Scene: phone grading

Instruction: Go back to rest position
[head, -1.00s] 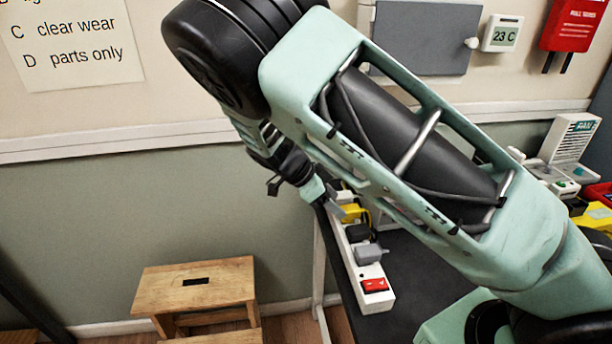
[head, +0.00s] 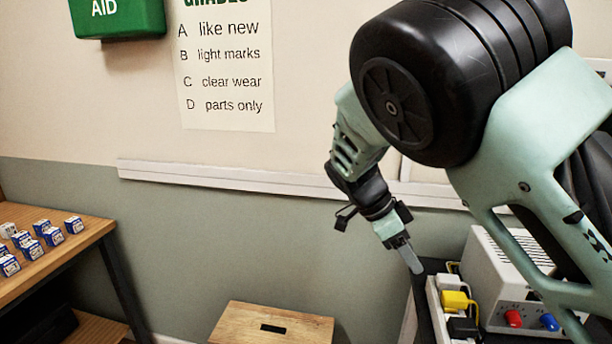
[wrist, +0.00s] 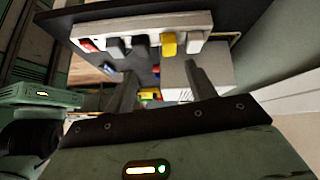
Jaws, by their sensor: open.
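My gripper (head: 408,258) hangs in the middle right of the head view, pointing down beside the edge of a dark table. In the wrist view its two grey fingers (wrist: 159,92) stand apart with nothing held between them. A white power strip (head: 437,312) with a yellow plug (head: 456,301) and a black plug lies on the table, just below and right of the fingers. I cannot tell the exact gap between the fingertips and the strip. My arm covers much of the right side of the head view.
A white box with red and blue terminals (head: 500,290) stands beside the strip. A wooden step stool (head: 270,325) is on the floor. A wooden table (head: 92,232) with several small blue and white boxes is at left. A grades sheet (head: 222,107) hangs on the wall.

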